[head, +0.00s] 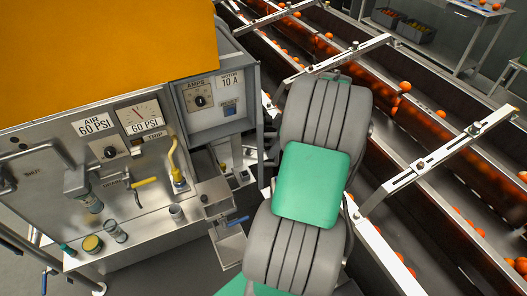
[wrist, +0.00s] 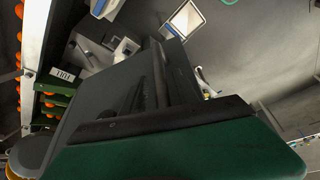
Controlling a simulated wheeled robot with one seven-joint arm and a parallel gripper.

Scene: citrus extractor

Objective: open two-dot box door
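In the head view a grey box (head: 219,101) with an AMPS dial and a "MOTOR 10 A" label stands at the upper middle, left of my arm. My arm with its green pad covers the centre of that view and hides my gripper there. In the wrist view the dark parts of my gripper (wrist: 165,88) show above my green housing. Its fingertips are not clear, and I see nothing held. Whether it is open or shut does not show.
A grey control panel (head: 60,165) with a "60 PSI" gauge (head: 139,115), valves and small jars (head: 115,231) fills the left. An orange panel (head: 100,50) overhangs it. Conveyor troughs with oranges (head: 404,86) and white cross bars (head: 440,153) lie right of my arm.

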